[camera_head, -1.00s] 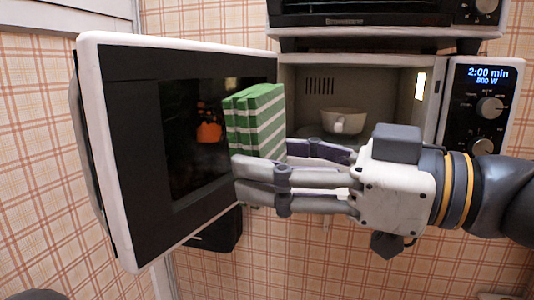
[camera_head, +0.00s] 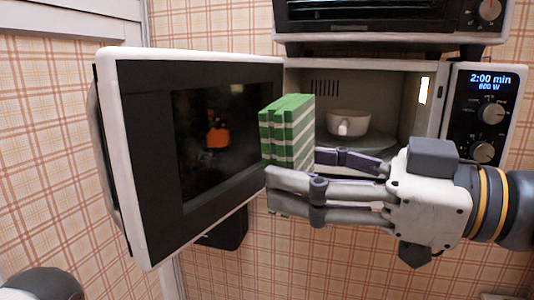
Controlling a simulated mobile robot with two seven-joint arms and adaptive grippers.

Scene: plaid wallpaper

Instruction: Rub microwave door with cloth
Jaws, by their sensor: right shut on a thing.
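The microwave (camera_head: 455,110) has its door (camera_head: 150,165) swung open to the left, its dark inner side facing me. A green and white striped cloth (camera_head: 287,128), folded into a block, is held upright in my right gripper (camera_head: 292,180). The gripper is shut on the cloth, near the right edge of the door. I cannot tell whether the cloth touches the door. My left gripper is not in view; only a rounded grey part, likely of my left arm, shows at the lower left.
A white cup (camera_head: 348,122) stands on the turntable inside the lit microwave. A black oven-like appliance (camera_head: 390,15) is above it. A dark object (camera_head: 226,232) shows below the door. Plaid wall is at the left and below.

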